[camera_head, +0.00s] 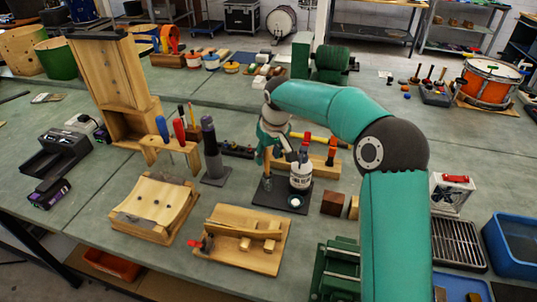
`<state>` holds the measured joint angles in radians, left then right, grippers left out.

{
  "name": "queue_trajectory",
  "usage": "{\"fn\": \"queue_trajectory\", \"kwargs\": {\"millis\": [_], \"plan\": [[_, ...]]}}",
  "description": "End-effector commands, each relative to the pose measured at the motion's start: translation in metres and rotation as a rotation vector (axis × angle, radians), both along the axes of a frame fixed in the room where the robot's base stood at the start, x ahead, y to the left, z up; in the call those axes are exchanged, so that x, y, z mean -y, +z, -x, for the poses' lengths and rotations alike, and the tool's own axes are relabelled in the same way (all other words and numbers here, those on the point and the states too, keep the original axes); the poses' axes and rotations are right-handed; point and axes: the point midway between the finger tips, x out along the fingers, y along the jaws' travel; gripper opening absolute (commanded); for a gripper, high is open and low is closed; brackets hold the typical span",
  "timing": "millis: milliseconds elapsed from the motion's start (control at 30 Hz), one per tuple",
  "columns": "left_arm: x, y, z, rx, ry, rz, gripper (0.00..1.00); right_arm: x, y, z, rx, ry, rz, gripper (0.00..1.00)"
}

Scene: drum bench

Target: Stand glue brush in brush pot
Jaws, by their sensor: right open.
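My right arm reaches in from the lower right, and its open right gripper (268,155) hangs over the back of a small dark mat (272,202). My left gripper is not in view.
A wooden tool rack (170,149) with screwdrivers and a dark upright tool (210,148) stand left of the mat. A wooden jig (240,239) lies in front. Small blocks (334,203) sit right. A blue bin (513,243) stands at the far right.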

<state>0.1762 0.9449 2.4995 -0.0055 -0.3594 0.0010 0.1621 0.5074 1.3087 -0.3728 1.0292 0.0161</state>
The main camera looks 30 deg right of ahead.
Motion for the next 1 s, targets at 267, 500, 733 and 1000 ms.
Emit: {"fn": "queue_trajectory", "kwargs": {"millis": [267,500,733,1000], "plan": [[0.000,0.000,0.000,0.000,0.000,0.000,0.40,-0.001,0.041,0.009,0.006,-0.001,0.000,0.45],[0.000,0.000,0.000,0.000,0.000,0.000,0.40,-0.003,0.086,0.021,0.004,0.000,0.000,0.45],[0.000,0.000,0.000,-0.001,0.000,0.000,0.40,-0.003,0.109,0.027,0.001,0.001,0.000,0.45],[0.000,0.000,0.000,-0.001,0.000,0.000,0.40,-0.003,0.112,0.028,0.000,0.001,0.000,0.45]]}}
